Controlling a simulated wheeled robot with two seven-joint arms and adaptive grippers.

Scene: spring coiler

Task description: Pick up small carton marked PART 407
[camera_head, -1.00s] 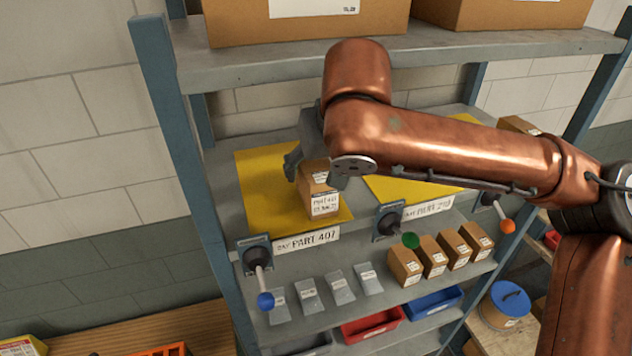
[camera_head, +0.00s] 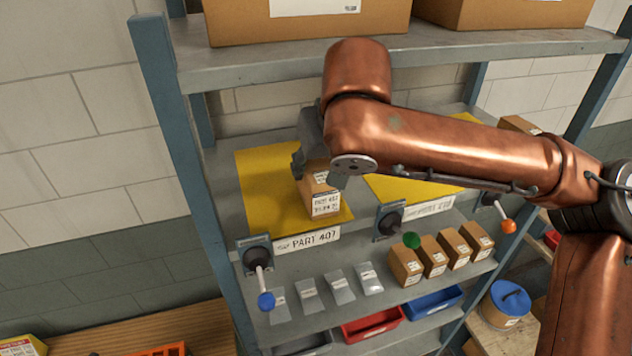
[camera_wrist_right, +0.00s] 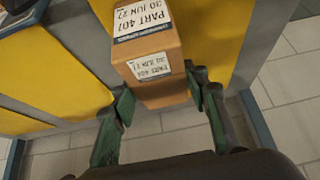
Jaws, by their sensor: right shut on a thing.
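The small carton (camera_head: 320,203) is brown with white labels and stands upright at the front of the yellow mat (camera_head: 262,205) on the middle shelf, behind the PART 407 tag (camera_head: 308,240). In the right wrist view the carton (camera_wrist_right: 155,50) shows labels reading PART 407. My right gripper (camera_head: 321,172) is shut on the carton, with one green-padded finger on each side; the fingers also show in the right wrist view (camera_wrist_right: 160,95). My arm hides part of the shelf behind it. My left gripper is not in view.
The upper shelf (camera_head: 450,47) with large boxes is close above my arm. A second yellow mat (camera_head: 395,188) lies to the right. Knobbed levers, including a blue one (camera_head: 266,300), stick out from the shelf front. Several small cartons (camera_head: 437,256) stand on the shelf below.

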